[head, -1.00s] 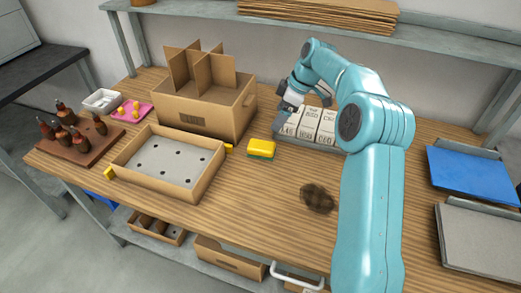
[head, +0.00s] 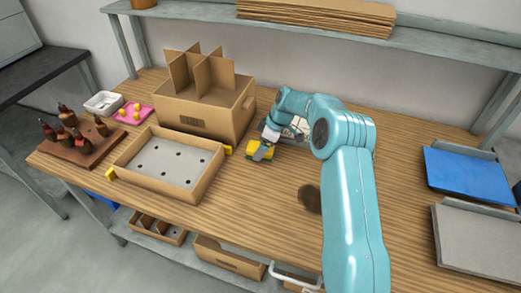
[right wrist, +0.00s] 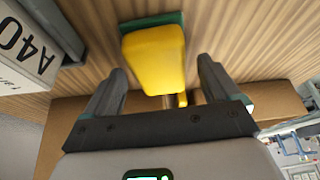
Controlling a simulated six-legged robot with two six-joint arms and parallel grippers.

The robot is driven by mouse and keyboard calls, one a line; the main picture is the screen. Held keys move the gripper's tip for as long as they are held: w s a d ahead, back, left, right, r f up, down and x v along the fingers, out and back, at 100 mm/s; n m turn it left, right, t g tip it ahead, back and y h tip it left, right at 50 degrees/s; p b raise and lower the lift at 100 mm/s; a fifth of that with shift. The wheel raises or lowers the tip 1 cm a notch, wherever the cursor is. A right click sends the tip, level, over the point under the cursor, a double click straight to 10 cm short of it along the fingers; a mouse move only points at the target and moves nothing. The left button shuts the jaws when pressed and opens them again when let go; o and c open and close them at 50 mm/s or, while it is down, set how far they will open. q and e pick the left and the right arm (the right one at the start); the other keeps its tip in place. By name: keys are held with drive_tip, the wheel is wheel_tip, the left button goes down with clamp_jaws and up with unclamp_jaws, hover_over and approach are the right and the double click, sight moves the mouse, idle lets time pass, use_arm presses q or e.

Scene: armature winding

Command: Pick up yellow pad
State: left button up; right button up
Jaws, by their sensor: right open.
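The yellow pad (head: 254,147) has a green layer underneath and lies on the wooden table, right of the shallow box. My right gripper (head: 264,151) is over it in the head view, partly covering it. In the right wrist view the yellow pad (right wrist: 154,60) sits ahead of and between the fingers of my right gripper (right wrist: 160,88). The fingers are apart on either side, and I see no contact with the pad. My left gripper is not in view.
A shallow cardboard box (head: 208,186) with a perforated grey insert stands left of the pad. A divided cardboard box (head: 205,122) stands behind. A white labelled block (right wrist: 25,45) is beside the pad. A dark round item (head: 309,199) lies to the right on open table.

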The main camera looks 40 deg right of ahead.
drive_tip(key=shift+s, duration=0.1)
drive_tip(key=shift+c, duration=0.3)
drive_tip(key=c, duration=1.1)
drive_tip(key=shift+r, duration=0.1)
drive_tip(key=shift+r, duration=0.25)
wheel_tip(320, 180, up, 19)
drive_tip(key=shift+r+p, duration=0.2)
drive_tip(key=shift+p, duration=0.7)
